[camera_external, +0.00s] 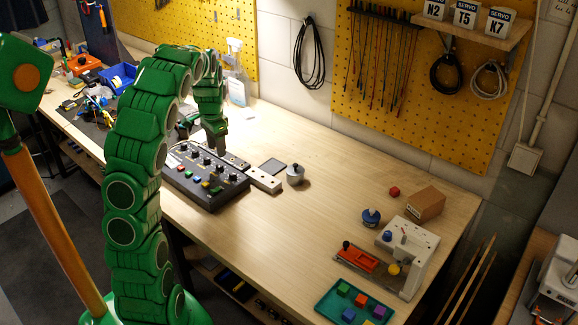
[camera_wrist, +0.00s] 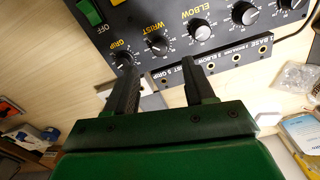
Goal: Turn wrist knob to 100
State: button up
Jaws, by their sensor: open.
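The black control box (camera_external: 206,190) lies on the bench under my gripper (camera_external: 217,148). In the wrist view, my gripper (camera_wrist: 158,62) is open and empty, its two dark fingers apart. The wrist knob (camera_wrist: 157,43), under the yellow WRIST label, is between and just beyond the fingertips in the picture; I see no contact. The elbow knob (camera_wrist: 200,29) is up and right. The wrist knob's pointer and scale reading are too small to read.
A green OFF switch (camera_wrist: 90,12) is at upper left. A round grey knobbed object (camera_external: 295,175) stands right of the box. The bench middle (camera_external: 300,220) is clear.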

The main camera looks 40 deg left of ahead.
aim_at(219, 165)
notch_tip(219, 165, down, 7)
jog(key=shift+f, duration=0.15)
dwell(0.4)
jog(key=shift+c, duration=0.5)
grip_shut()
